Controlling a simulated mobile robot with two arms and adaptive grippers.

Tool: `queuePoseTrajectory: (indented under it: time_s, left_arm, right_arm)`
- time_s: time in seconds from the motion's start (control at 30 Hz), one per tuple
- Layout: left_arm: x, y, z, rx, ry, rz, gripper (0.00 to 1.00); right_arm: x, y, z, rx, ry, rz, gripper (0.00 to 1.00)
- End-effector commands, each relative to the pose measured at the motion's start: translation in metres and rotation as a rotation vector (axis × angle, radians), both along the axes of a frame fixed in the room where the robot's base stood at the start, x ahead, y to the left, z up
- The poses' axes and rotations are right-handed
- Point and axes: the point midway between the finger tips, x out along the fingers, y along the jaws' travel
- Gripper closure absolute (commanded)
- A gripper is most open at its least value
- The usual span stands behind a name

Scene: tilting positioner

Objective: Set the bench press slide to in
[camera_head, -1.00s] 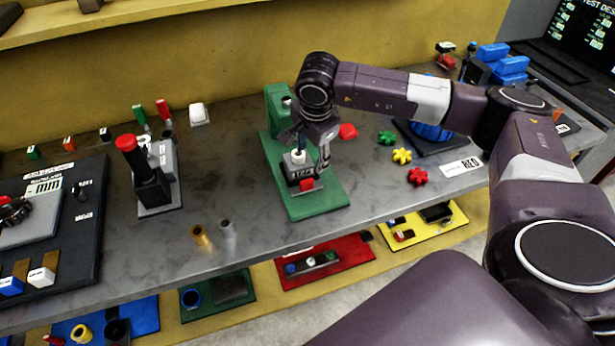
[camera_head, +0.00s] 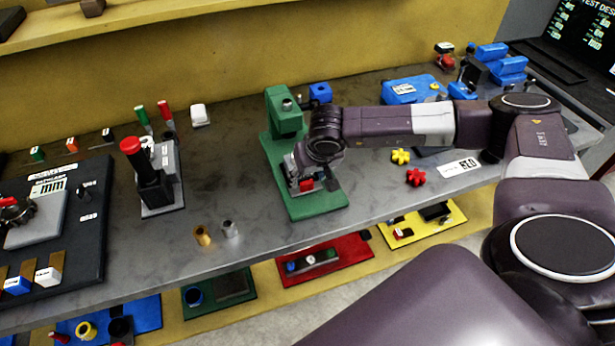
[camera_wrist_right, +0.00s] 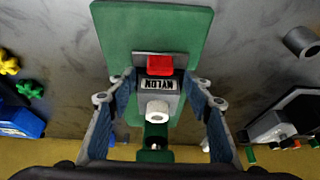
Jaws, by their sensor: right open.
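The green bench press (camera_head: 320,204) stands on the bench, its upright at the back. Its slide is a grey block labelled NYLON (camera_wrist_right: 158,86), with a red tab (camera_wrist_right: 160,65) at its front edge and a white round piece (camera_wrist_right: 157,108) on the side towards the upright. The red tab also shows in the head view (camera_head: 306,185). My right gripper (camera_wrist_right: 160,100) is open, its two fingers on either side of the grey block. I cannot tell whether they touch it. In the head view my wrist hides most of the slide. My left gripper is not in view.
A black-and-grey device with a red knob (camera_head: 130,145) stands left of the press. A brass cup (camera_head: 202,236) and a grey cup (camera_head: 229,229) stand near the front edge. Yellow (camera_head: 400,157) and red (camera_head: 416,177) gears lie right of the press.

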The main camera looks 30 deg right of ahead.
Motion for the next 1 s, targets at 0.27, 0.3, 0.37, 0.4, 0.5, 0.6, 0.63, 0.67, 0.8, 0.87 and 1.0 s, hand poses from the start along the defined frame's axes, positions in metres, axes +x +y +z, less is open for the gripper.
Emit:
queuePoseTrajectory:
  time_s: [0.27, 0.3, 0.37, 0.4, 0.5, 0.6, 0.63, 0.67, 0.8, 0.87, 1.0]
  left_arm:
    - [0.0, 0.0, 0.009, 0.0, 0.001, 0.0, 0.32]
    - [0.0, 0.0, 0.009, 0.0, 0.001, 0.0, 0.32]
    - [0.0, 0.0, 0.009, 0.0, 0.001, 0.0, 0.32]
    - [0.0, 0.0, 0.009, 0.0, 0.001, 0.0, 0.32]
    - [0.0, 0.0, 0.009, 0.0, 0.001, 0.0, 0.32]
    - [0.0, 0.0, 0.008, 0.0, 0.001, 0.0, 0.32]
    - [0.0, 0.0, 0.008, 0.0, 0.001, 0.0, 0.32]
    - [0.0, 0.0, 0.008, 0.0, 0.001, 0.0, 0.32]
    - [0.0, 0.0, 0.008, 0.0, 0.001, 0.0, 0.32]
    - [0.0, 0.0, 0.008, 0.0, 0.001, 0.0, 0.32]
    - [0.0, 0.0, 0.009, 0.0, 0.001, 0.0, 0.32]
  right_arm:
    - [0.01, -0.002, -0.025, 0.0, 0.002, -0.001, 0.54]
    - [0.01, -0.002, -0.027, 0.001, 0.001, -0.001, 0.54]
    - [0.011, -0.003, -0.028, 0.001, 0.001, -0.001, 0.54]
    - [0.011, -0.003, -0.028, 0.001, 0.001, -0.001, 0.54]
    - [0.011, -0.003, -0.028, 0.0, 0.0, -0.001, 0.54]
    - [0.011, -0.003, -0.028, 0.001, 0.0, -0.002, 0.58]
    - [0.011, -0.003, -0.028, 0.001, 0.0, -0.002, 0.61]
    - [0.011, -0.003, -0.028, 0.001, 0.0, -0.002, 0.65]
    - [0.011, -0.003, -0.028, 0.0, 0.0, -0.002, 0.8]
    - [0.011, -0.003, -0.028, 0.0, 0.0, -0.002, 0.87]
    - [0.011, -0.003, -0.027, 0.0, 0.0, -0.002, 1.0]
